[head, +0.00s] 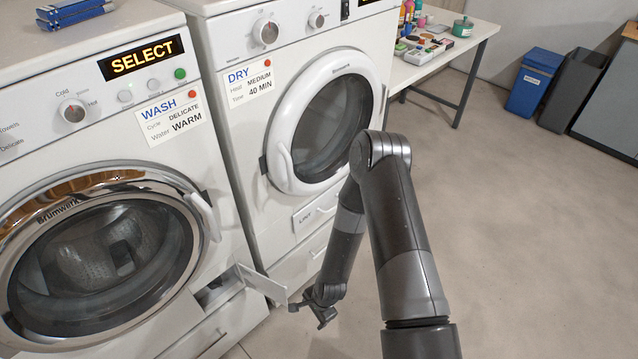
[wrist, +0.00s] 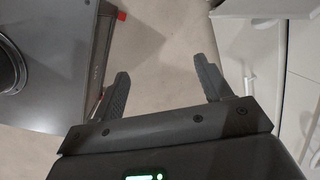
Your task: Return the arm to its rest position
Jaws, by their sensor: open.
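My arm reaches forward from the lower right in the head view and bends down at the elbow. My gripper (head: 308,308) hangs low in front of the machines, near the small open flap (head: 263,284) at the washer's lower right. In the wrist view my gripper (wrist: 160,85) shows two dark fingers spread wide apart. It is open, with only bare floor visible between the fingers. Whether the gripper touches the flap cannot be told.
The washer (head: 100,150) stands at the left with its round door closed. The dryer (head: 240,105) is beside it, also closed. A table (head: 455,45) with small items, a blue bin (head: 533,82) and a dark bin (head: 573,90) stand behind. The floor (head: 520,220) at right is clear.

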